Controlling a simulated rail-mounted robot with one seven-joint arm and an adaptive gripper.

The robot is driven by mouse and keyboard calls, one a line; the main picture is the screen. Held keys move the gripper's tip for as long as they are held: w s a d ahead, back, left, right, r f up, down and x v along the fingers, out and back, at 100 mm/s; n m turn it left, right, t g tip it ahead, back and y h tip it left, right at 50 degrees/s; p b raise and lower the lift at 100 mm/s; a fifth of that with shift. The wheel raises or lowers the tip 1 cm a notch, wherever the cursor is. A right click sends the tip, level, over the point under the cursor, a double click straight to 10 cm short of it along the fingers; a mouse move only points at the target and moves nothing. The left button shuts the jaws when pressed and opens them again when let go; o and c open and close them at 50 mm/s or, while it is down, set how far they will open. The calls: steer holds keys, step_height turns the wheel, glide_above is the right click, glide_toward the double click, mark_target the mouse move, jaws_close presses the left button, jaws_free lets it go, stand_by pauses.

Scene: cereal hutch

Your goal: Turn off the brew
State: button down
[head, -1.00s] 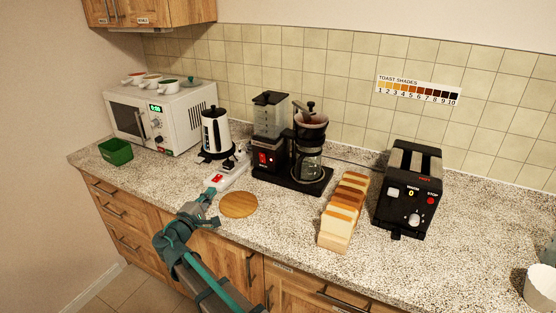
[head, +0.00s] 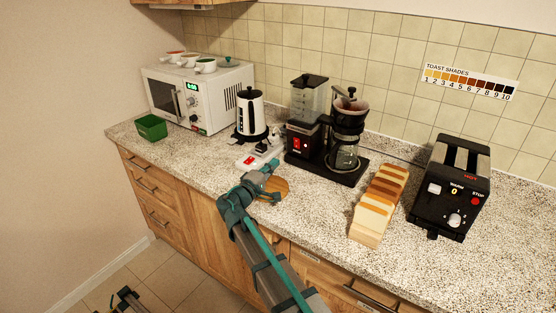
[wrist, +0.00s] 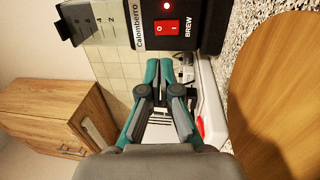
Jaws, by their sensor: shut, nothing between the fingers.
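The black coffee maker (head: 325,172) stands on the counter with its glass carafe (head: 345,158) and water tank (head: 308,97). Its red BREW rocker switch (head: 298,145) is on the front; in the wrist view the switch (wrist: 166,33) is close, marked O and I, with a small red light (wrist: 166,5) lit beside it. My gripper (head: 269,170) is shut and empty, in front of the coffee maker and above the round wooden board. In the wrist view my gripper (wrist: 167,66) is just below the switch in the picture, apart from it as far as I can tell.
The round board (head: 278,190) lies in front of the coffee maker. A white power strip (head: 258,154) with a red switch and a kettle (head: 250,113) are to its left. Bread slices (head: 378,205) and a toaster (head: 452,185) are to its right. A microwave (head: 215,110) stands farther left.

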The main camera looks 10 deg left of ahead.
mark_target(297, 141)
steer(key=p+x, duration=0.4)
steer(key=x, duration=0.8)
steer(key=shift+w+d+p, duration=0.1)
steer(key=shift+w+p, duration=0.15)
steer(key=shift+p, duration=0.05)
